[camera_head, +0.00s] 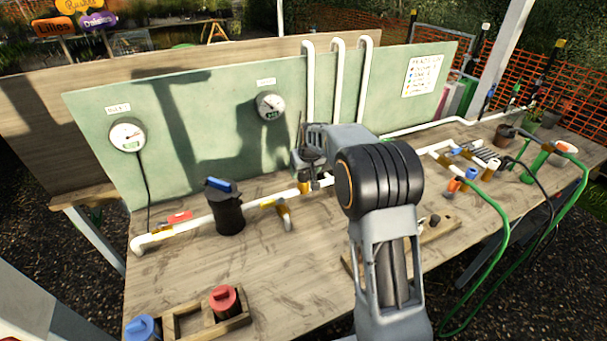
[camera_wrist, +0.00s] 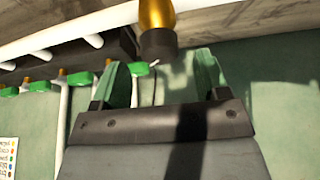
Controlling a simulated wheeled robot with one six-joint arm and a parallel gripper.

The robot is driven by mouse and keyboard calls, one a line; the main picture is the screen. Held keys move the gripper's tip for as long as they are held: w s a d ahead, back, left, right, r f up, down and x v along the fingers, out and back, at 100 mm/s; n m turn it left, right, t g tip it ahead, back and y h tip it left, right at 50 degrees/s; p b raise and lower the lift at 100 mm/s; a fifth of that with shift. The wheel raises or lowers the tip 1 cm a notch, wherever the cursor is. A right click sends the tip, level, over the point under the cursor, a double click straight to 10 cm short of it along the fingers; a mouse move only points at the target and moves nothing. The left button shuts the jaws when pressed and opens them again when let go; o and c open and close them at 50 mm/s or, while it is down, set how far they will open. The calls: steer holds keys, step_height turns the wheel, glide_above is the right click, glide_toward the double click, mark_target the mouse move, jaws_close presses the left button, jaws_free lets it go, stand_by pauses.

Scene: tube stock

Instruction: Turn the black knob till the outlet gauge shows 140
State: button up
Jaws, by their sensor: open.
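In the wrist view a black knob (camera_wrist: 158,42) sits below a rounded brass body (camera_wrist: 156,12). My gripper (camera_wrist: 163,72) is open, its two green fingers apart on either side of the line to the knob. The knob lies just beyond the fingertips, and no contact shows. In the head view a round white gauge (camera_head: 270,105) hangs on the green panel near the middle, and another gauge (camera_head: 127,134) hangs at the left. Their readings and labels are too small to read surely. My arm hides most of the knob's surroundings in the head view.
A white pipe (camera_head: 185,227) runs along the bench with a black filter housing (camera_head: 227,212). Valves and green hoses (camera_head: 500,225) crowd the right. The front middle-left bench is clear.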

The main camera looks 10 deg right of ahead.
steer(key=b+v, duration=0.1)
steer(key=v, duration=1)
steer(key=shift+s+r, duration=0.1)
steer(key=s+f, duration=0.2)
steer(key=s, duration=1.2)
steer(key=s+f+m, duration=0.1)
steer(key=s+f, duration=0.1)
steer(key=s, duration=1.2)
steer(key=shift+a+f+m+h, duration=0.3)
steer(key=shift+a+f, duration=0.1)
steer(key=shift+a, duration=0.05)
steer(key=shift+s, duration=0.1)
stand_by(1.0)
